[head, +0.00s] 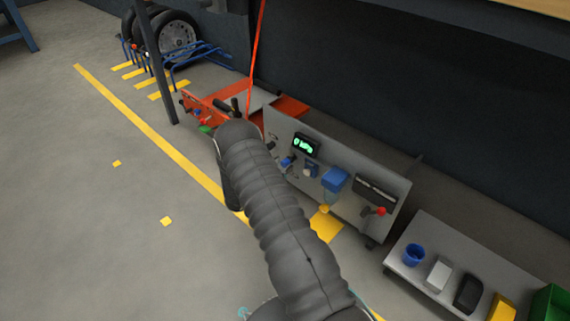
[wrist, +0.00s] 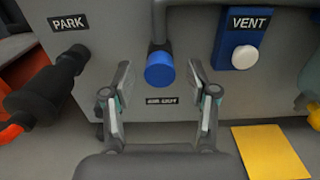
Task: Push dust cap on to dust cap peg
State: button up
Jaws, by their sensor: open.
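In the wrist view a round blue cap (wrist: 159,72) faces me at the panel, below a grey upright tube and above a small black label. It looks like the dust cap. My gripper (wrist: 160,76) is open, one finger on each side of the blue cap in the picture, with gaps showing on both sides. I cannot tell how deep the fingers reach around it. No separate dust cap peg can be made out; anything behind the cap is hidden. In the head view my arm covers the gripper and the cap.
A black plug with an orange cable (wrist: 45,88) sits under the PARK label at left. A white VENT button (wrist: 244,57) is on a blue block at right. The grey panel (head: 395,184) stands beside a low bench (head: 430,231) with a blue cup (head: 413,254) and boxes.

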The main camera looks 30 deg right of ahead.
jog(key=shift+c, duration=0.2)
dwell(0.3)
grip_shut()
jog(key=shift+a, duration=0.1)
jog(key=shift+v, duration=2.9)
jog(key=shift+a, duration=0.1)
